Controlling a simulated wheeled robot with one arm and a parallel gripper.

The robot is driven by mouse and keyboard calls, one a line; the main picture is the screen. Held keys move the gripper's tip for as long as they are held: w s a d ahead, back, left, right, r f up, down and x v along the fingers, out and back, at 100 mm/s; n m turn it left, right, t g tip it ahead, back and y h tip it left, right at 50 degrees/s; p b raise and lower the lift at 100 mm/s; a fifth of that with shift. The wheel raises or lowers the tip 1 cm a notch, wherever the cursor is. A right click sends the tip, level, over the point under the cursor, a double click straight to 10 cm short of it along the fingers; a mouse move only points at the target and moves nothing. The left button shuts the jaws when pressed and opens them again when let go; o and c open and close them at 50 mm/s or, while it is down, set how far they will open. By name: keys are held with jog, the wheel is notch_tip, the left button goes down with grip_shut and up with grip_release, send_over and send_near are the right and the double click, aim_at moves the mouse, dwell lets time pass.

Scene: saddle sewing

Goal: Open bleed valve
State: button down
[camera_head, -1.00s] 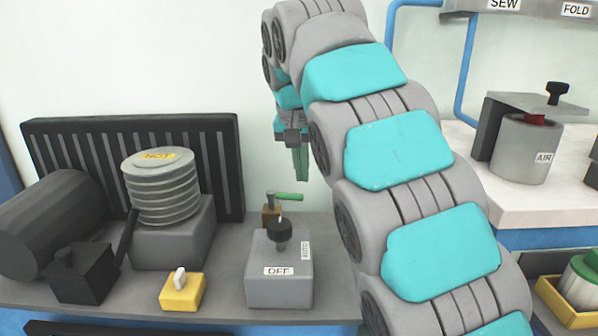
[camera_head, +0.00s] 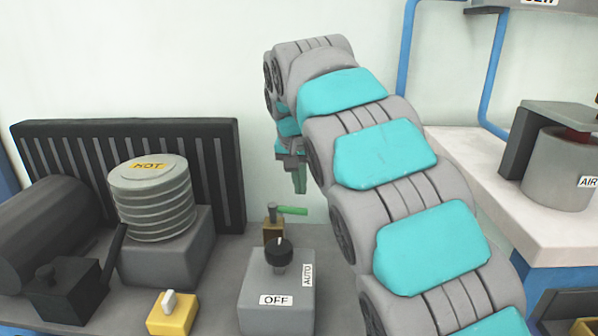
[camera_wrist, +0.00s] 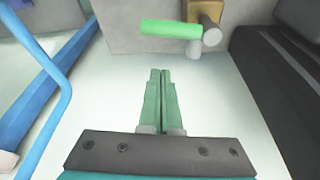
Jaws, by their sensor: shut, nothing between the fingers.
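The bleed valve is a small brass block (camera_head: 272,232) with a grey stem and a green lever handle (camera_head: 292,210), standing at the back of the bench behind the OFF/AUTO switch box. The lever points to the right in the head view. In the wrist view the green lever (camera_wrist: 170,29) lies across the top, attached to the brass body (camera_wrist: 206,12). My gripper (camera_head: 300,190) hangs fingers-down just above the lever in the head view. In the wrist view its fingers (camera_wrist: 160,75) are closed together with nothing between them, apart from the lever.
A grey box (camera_head: 278,295) with a black knob and OFF and AUTO labels stands in front of the valve. A ribbed HOT cylinder (camera_head: 155,205), a black finned radiator (camera_head: 228,175) and a yellow toggle switch (camera_head: 171,314) are to the left. A white table (camera_head: 470,165) is at right.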

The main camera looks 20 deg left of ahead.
jog(key=shift+s+d+f, duration=0.1)
jog(key=shift+s+f, duration=0.4)
jog(key=shift+s, duration=0.25)
jog(key=shift+s+d+f, duration=0.1)
jog(key=shift+s+f, duration=0.4)
jog(key=shift+s, duration=0.25)
